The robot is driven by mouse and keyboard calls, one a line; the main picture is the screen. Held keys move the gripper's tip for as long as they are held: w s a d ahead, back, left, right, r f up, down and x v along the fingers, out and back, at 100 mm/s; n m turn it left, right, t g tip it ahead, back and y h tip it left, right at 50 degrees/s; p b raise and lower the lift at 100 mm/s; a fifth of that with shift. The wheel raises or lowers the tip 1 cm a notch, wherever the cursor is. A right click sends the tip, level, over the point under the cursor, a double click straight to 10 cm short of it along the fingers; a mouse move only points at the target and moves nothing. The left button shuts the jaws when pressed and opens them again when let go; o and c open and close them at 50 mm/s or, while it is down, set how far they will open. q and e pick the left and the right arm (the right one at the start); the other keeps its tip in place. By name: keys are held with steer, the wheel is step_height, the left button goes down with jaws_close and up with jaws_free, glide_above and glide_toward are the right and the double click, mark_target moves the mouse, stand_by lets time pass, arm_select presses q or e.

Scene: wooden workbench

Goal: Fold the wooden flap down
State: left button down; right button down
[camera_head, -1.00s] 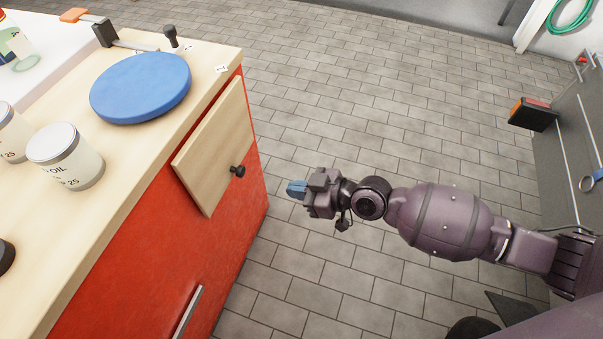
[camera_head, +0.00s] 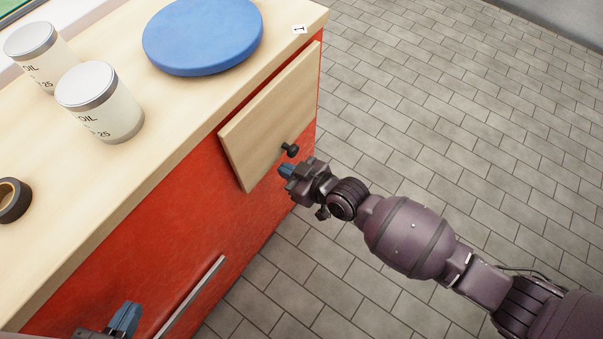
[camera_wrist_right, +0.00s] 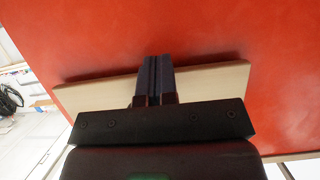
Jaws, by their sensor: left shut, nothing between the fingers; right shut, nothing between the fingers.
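The wooden flap (camera_head: 262,125) is a pale panel at the top of the red bench front, just below the worktop edge. A black knob (camera_head: 290,149) sits near its right edge. I cannot tell its exact tilt. My right gripper (camera_head: 286,171) is shut and empty, just below the knob and beside the flap's lower right edge; contact is unclear. In the right wrist view, its closed fingers (camera_wrist_right: 155,72) point toward the red front, and the flap (camera_wrist_right: 85,92) shows as a pale strip behind them. My left gripper (camera_head: 125,318) is shut at the lower left.
A blue disc (camera_head: 203,36), two oil cans (camera_head: 100,103) and a roll of black tape (camera_head: 13,200) stand on the worktop (camera_head: 150,175). A metal handle (camera_head: 190,297) is on the red front. The tiled floor (camera_head: 440,110) at right is clear.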

arm_select(q)
steer(key=shift+s+d+r, duration=0.1)
steer(key=shift+r, duration=0.1)
arm_select(e)
steer(key=shift+w+a, duration=0.35)
steer(key=shift+a, duration=0.1)
steer(key=shift+a+r, duration=0.1)
steer(key=shift+r, duration=0.1)
arm_select(q)
steer(key=shift+r, duration=0.1)
steer(key=shift+d+m+g+p, duration=0.25)
steer(key=shift+g+p, duration=0.45)
steer(key=shift+p, duration=0.95)
arm_select(e)
steer(key=v, duration=1.1)
steer(key=shift+d+f, duration=0.2)
arm_select(q)
steer(key=shift+a, duration=0.1)
arm_select(e)
steer(key=shift+s, duration=0.1)
